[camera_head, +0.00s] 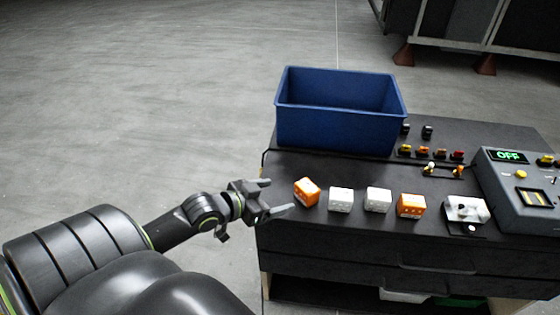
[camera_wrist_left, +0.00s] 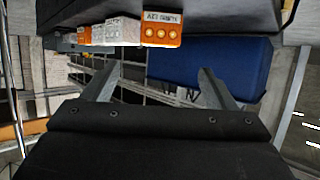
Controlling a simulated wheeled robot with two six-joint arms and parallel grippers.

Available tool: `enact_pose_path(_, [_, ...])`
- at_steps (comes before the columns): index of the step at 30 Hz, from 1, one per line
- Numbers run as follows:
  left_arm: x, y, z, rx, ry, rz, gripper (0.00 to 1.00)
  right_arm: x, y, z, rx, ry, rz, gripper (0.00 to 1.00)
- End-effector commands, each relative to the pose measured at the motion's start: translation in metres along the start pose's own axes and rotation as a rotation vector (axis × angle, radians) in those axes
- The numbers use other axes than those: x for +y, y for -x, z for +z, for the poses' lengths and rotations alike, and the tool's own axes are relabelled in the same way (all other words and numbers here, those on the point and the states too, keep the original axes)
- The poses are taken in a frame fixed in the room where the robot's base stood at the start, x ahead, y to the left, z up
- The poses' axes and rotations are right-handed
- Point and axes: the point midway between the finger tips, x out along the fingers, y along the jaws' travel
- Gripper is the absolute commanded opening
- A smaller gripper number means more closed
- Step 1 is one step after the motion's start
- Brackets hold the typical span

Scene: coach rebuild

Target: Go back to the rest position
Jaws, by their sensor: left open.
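My left gripper (camera_head: 279,196) is open and empty at the left edge of the dark workbench (camera_head: 330,245). In the left wrist view its two fingers (camera_wrist_left: 156,80) stand apart with nothing between them. An orange block (camera_head: 306,192) sits on the bench just right of the fingertips, apart from them as far as I can tell. Two white blocks (camera_head: 341,199) (camera_head: 378,200) and another orange block (camera_head: 411,206) stand in a row farther right. My right gripper is not in view.
A blue bin (camera_head: 335,130) stands at the back left of the bench; it also shows in the left wrist view (camera_wrist_left: 225,62). A grey control box (camera_head: 520,190) with an "OFF" display, a white switch unit (camera_head: 466,212) and small connectors are at the right. Open floor lies left.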

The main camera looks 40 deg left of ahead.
Motion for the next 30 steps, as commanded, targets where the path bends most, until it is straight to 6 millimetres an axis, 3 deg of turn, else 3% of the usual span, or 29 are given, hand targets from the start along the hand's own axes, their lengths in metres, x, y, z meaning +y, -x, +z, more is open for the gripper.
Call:
enact_pose_path(19, [0.004,0.002,0.006,-0.02,0.001,-0.004,0.8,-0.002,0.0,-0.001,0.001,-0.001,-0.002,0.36])
enact_pose_path(25, [0.029,0.017,0.049,-0.202,-0.001,-0.057,0.8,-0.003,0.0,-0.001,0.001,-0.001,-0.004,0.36])
enact_pose_path(30, [0.053,0.049,0.093,-0.433,0.016,-0.145,0.8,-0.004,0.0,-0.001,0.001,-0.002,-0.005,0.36])
